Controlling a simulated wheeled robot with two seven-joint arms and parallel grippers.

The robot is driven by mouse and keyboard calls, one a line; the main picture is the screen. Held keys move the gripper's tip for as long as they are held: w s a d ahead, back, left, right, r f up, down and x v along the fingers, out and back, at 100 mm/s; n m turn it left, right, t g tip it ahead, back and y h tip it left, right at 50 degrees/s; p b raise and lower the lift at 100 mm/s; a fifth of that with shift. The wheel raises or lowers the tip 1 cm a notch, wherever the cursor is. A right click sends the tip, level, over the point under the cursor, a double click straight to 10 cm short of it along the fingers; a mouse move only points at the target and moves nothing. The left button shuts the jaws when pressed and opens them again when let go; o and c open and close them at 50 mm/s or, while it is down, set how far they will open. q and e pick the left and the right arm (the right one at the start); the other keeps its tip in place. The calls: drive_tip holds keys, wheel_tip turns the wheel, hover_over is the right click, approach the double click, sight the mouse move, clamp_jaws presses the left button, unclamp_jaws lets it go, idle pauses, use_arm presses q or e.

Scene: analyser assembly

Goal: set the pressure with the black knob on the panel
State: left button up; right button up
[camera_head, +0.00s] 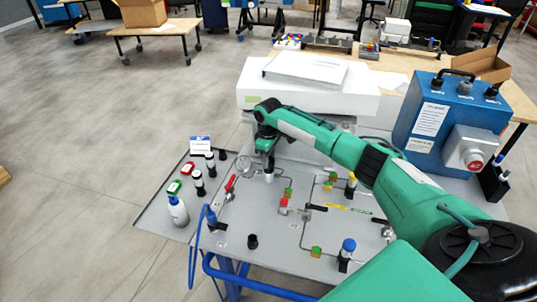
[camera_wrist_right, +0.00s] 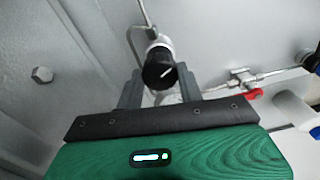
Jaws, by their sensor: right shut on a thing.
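The grey panel (camera_head: 270,222) lies in the middle of the head view and carries pipes, valves and fittings. My right gripper (camera_head: 267,146) points down at its far left part. In the right wrist view the black knob (camera_wrist_right: 158,73), with a white mark line, sits on a silver body between the two fingers. My right gripper (camera_wrist_right: 160,82) is shut on it. In the head view the gripper hides the knob; only the pale body under it (camera_head: 268,177) shows. My left gripper is not in view.
A red lever (camera_head: 230,183) is close to the gripper's left. A blue box (camera_head: 437,122) stands at the right, and a white housing (camera_head: 310,95) behind the arm. A side tray (camera_head: 157,212) holds bottles and small parts. Blue-capped fittings stand on the panel's near side.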

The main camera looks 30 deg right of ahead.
drive_tip(key=o, duration=1)
drive_tip(key=shift+r, duration=0.15)
wheel_tip(320, 180, up, 14)
drive_tip(key=shift+f+b, duration=0.2)
drive_tip(key=shift+b, duration=1.05)
